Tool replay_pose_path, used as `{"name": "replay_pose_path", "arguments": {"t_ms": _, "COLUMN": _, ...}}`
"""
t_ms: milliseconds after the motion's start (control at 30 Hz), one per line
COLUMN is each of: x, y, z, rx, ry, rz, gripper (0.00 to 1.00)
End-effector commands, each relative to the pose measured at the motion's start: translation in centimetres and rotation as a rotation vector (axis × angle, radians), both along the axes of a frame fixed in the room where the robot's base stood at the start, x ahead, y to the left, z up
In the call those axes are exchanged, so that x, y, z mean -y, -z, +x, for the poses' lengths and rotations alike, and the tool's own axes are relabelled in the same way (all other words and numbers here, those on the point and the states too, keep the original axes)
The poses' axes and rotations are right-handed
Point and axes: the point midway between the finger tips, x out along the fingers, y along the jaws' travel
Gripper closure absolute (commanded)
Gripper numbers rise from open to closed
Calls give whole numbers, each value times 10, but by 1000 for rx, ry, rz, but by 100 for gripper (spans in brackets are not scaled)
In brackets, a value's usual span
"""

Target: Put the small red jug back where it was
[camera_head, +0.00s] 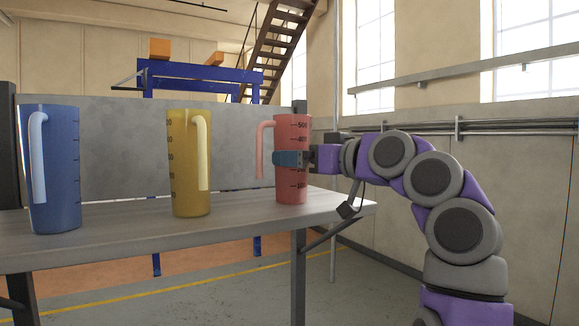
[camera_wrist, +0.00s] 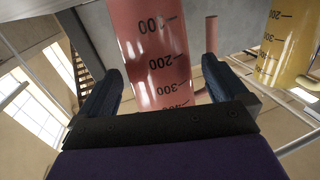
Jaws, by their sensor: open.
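The red jug (camera_head: 291,188) stands upright on the right end of the grey table (camera_head: 130,228), with its handle to the left and black marks on its side. In the wrist view the jaws (camera_wrist: 160,68) are open, with one finger on each side of the red jug (camera_wrist: 152,40), whose marks appear upside down. A gap shows between the jug and the right finger. The jug's base is out of the wrist view.
A yellow jug (camera_head: 182,175) stands at the middle of the table and a blue jug (camera_head: 62,170) at the left. A grey panel (camera_head: 110,150) stands behind them. Bare tabletop lies between the jugs. A wall with pipes (camera_head: 500,128) is at the right.

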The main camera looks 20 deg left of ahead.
Motion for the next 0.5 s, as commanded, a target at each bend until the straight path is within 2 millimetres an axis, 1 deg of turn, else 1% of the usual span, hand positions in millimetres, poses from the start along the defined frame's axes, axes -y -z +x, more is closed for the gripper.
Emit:
{"name": "replay_pose_path", "arguments": {"t_ms": 33, "x": 12, "y": 2, "z": -4, "rx": 3, "ry": 4, "rz": 4, "gripper": 0}}
{"name": "replay_pose_path", "arguments": {"t_ms": 200, "x": 43, "y": 1, "z": -21, "rx": 2, "ry": 3, "rz": 2, "gripper": 0}}
{"name": "replay_pose_path", "arguments": {"t_ms": 300, "x": 58, "y": -1, "z": -29, "rx": 2, "ry": 3, "rz": 2, "gripper": 0}}
{"name": "replay_pose_path", "arguments": {"t_ms": 500, "x": 69, "y": -1, "z": -35, "rx": -1, "ry": 0, "rz": -3, "gripper": 0}}
